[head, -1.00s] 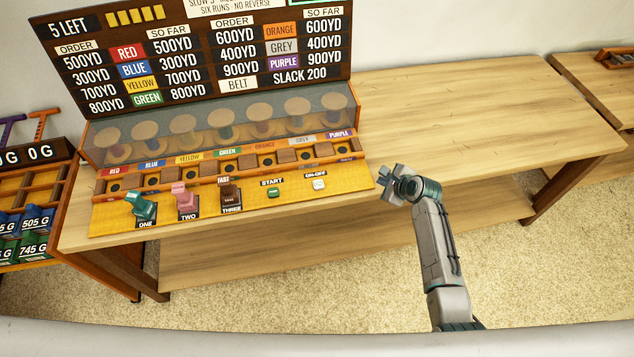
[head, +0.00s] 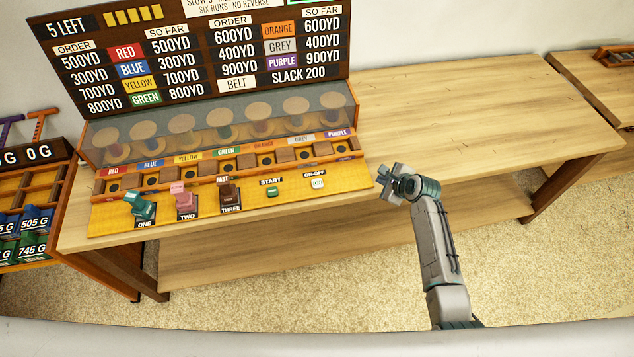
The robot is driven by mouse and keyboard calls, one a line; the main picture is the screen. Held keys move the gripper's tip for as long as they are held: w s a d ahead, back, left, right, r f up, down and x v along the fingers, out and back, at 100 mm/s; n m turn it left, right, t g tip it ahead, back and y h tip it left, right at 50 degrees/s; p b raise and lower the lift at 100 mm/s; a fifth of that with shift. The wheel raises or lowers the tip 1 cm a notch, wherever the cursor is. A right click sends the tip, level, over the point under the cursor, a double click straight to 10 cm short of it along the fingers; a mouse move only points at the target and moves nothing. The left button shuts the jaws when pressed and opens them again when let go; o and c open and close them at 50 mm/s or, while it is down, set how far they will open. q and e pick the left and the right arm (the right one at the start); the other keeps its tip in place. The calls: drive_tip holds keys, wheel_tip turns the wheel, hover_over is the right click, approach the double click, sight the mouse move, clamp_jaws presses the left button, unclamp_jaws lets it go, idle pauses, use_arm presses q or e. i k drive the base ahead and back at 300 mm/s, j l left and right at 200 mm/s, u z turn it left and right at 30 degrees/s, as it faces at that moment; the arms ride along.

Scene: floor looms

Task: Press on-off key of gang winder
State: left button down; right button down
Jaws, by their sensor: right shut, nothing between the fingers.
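The gang winder (head: 105,216) stands on the left part of the wooden table, with a yellow control panel along its front. The on-off key (head: 317,183) is a small white key at the panel's right end, under an ON-OFF label. The green start key (head: 272,192) is to its left. Levers one (head: 140,207), two (head: 184,198) and three (head: 228,193) stand further left. My right gripper (head: 385,183) is shut and empty, just beyond the panel's right edge, apart from the on-off key. My left gripper is not in view.
A sign board (head: 200,50) rises behind the winder. The wooden table top (head: 450,110) is bare to the right. A rack with green and blue blocks (head: 30,225) stands at the left. Another table (head: 600,85) is at the far right.

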sight(317, 184)
drive_tip(key=i+j+u, duration=0.1)
drive_tip(key=j, duration=0.35)
drive_tip(key=i+j, duration=0.1)
drive_tip(key=j, duration=0.35)
drive_tip(key=i+j+u, duration=0.15)
drive_tip(key=j, duration=0.3)
